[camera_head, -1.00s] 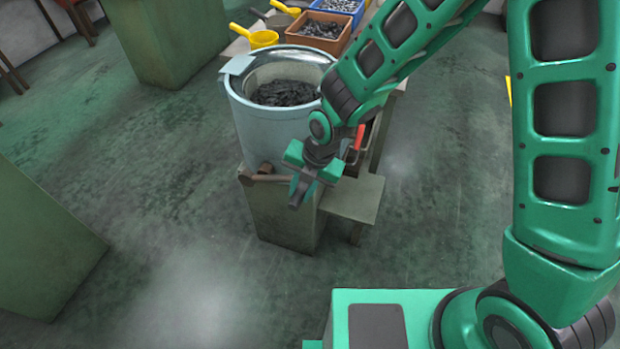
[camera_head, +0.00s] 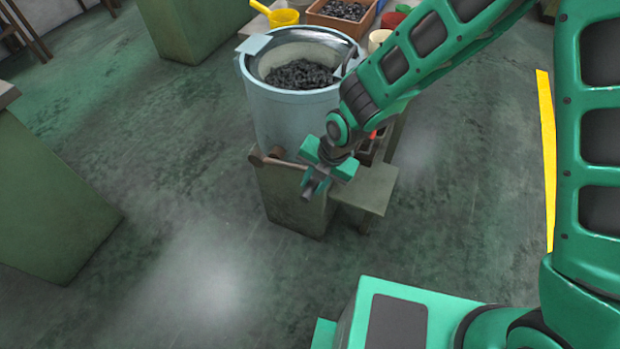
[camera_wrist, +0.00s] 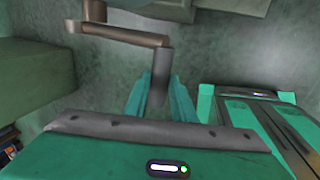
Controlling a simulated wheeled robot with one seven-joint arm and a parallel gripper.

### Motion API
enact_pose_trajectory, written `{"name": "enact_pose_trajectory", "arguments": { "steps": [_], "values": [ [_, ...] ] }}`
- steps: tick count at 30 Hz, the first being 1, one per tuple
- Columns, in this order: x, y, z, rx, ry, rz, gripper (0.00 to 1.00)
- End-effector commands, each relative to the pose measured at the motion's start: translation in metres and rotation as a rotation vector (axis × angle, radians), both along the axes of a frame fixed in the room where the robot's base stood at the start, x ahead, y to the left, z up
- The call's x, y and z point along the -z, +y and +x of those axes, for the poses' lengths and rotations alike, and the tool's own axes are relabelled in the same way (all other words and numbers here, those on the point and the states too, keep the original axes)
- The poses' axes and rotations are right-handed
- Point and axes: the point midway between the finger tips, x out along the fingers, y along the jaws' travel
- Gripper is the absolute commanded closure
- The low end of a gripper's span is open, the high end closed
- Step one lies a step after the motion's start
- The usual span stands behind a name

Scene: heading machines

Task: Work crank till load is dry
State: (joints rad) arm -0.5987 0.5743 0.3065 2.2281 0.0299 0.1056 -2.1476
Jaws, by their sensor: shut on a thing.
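A pale blue drum (camera_head: 285,115) with an open top stands on a green base in the head view. Its load (camera_head: 300,74) is a heap of dark grey, small pieces, with separate pieces showing. The brown crank (camera_head: 288,163) sits low on the drum's near side. My gripper (camera_head: 311,188) is at the crank's right end. In the wrist view, the crank arm (camera_wrist: 125,36) runs from its hub at the upper left to a grey-brown handle (camera_wrist: 160,72). My gripper (camera_wrist: 157,98) is shut on this handle, its fingers on either side.
A yellow scoop (camera_head: 284,17) and a brown bin of dark parts (camera_head: 342,12) stand behind the drum. A small shelf (camera_head: 368,190) juts out right of the base. Green blocks stand at the left (camera_head: 50,205) and back left (camera_head: 190,25). The floor between is clear.

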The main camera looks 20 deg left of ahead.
Motion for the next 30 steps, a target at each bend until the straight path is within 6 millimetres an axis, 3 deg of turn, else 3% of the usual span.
{"name": "enact_pose_trajectory", "arguments": {
  "steps": [1, 2, 3, 4, 30],
  "values": [
    [0.0112, -0.0190, -0.0056, 0.007, 0.021, -0.044, 1.00],
    [0.0110, -0.0188, -0.0055, 0.007, 0.020, -0.043, 0.70],
    [0.0110, -0.0187, -0.0054, 0.007, 0.020, -0.043, 0.60],
    [0.0109, -0.0184, -0.0056, 0.007, 0.020, -0.043, 0.58],
    [0.0072, -0.0093, -0.0092, -0.006, 0.017, -0.031, 0.58]
  ]
}}
